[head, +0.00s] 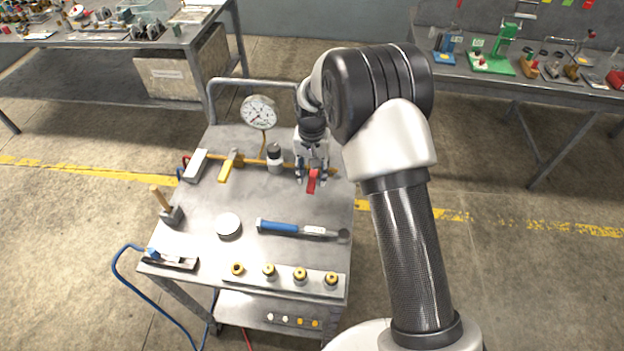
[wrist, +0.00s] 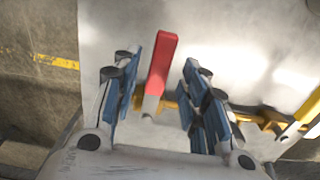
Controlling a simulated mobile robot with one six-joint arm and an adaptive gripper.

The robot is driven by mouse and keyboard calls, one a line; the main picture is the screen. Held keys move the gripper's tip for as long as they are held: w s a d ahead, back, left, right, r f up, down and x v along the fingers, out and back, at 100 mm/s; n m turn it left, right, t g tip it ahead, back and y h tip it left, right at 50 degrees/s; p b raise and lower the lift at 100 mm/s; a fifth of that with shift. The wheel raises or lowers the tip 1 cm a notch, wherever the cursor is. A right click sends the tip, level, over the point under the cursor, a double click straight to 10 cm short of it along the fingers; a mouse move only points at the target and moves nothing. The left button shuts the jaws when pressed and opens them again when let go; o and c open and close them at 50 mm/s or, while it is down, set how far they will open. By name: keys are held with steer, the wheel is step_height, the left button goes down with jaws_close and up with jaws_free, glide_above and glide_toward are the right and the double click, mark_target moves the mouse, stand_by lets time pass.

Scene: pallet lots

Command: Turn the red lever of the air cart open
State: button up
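The red lever (head: 312,181) is on the yellow pipe (head: 250,161) along the back of the air cart's top (head: 190,215). My gripper (head: 311,176) is over the lever, pointing down. In the wrist view the lever (wrist: 161,62) stands between the blue finger pads (wrist: 163,80), closer to the left pad, with a clear gap on the right. The fingers are open. The lever's lower end is pale metal and reaches down to the pipe. Whether the left pad touches the lever I cannot tell.
A gauge (head: 259,111), a yellow lever (head: 230,166) and a white-handled lever (head: 196,166) are left of my gripper. A blue-handled tool (head: 290,228), a round tin (head: 229,225), a mallet (head: 168,208) and several brass fittings (head: 300,274) lie in front. Benches stand behind.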

steer(key=shift+f, duration=0.95)
jaws_close()
